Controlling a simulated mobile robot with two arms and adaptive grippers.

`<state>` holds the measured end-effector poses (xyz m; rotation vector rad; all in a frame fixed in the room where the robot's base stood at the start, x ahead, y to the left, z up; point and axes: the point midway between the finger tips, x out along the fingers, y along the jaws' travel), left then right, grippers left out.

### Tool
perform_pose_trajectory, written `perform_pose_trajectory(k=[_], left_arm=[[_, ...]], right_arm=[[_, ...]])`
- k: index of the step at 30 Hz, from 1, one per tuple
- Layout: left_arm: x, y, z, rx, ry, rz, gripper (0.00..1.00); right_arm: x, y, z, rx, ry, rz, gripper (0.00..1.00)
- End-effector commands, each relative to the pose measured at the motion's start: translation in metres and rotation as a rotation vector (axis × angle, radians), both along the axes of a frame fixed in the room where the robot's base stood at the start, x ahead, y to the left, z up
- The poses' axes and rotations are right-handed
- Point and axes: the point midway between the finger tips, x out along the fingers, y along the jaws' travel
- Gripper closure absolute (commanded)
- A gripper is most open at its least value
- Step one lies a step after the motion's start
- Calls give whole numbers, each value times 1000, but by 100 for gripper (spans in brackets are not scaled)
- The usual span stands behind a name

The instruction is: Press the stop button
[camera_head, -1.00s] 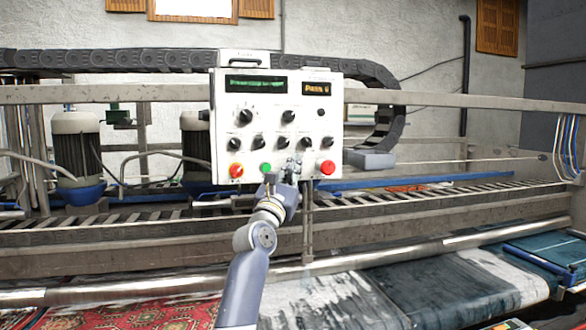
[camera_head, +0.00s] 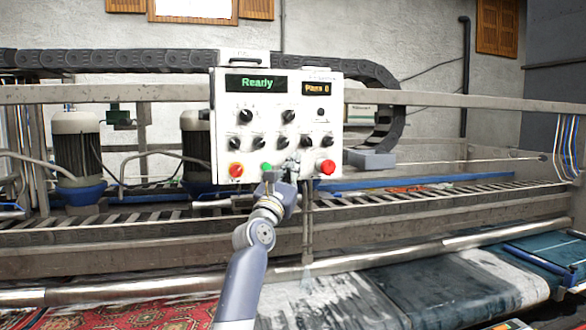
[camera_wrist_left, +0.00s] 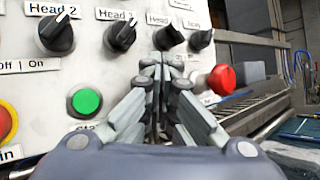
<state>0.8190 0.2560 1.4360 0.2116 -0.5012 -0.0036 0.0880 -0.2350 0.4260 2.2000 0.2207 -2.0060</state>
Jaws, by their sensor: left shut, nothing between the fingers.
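A white control panel (camera_head: 225,110) stands upright in front of the machine. Its red button (camera_head: 328,167) is at the lower right and also shows at the right in the left wrist view (camera_wrist_left: 222,79); the wording under it is hidden there. A green button (camera_head: 266,168) is at the lower middle, also in the left wrist view (camera_wrist_left: 86,102). My left gripper (camera_head: 291,163) is shut and empty, in front of the panel between the green and red buttons. In the left wrist view its fingertips (camera_wrist_left: 162,66) point at the panel, left of the red button and apart from it.
Several black knobs (camera_head: 288,117) sit above the buttons. A red and yellow button (camera_head: 236,171) is at the panel's lower left. A metal rail (camera_head: 400,257) and rugs (camera_head: 440,288) lie below and in front of the panel.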

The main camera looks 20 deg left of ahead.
Motion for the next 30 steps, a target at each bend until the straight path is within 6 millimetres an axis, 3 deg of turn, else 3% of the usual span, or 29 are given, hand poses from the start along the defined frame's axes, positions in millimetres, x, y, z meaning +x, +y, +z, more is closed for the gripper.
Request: perform_pose_trajectory(k=[16, 30], left_arm=[[2, 2, 0, 0, 0, 1, 100], [-11, -8, 0, -1, 0, 0, 100]], right_arm=[[0, 0, -1, 0, 0, 0, 60], [0, 0, 14, 0, 0, 0, 60]])
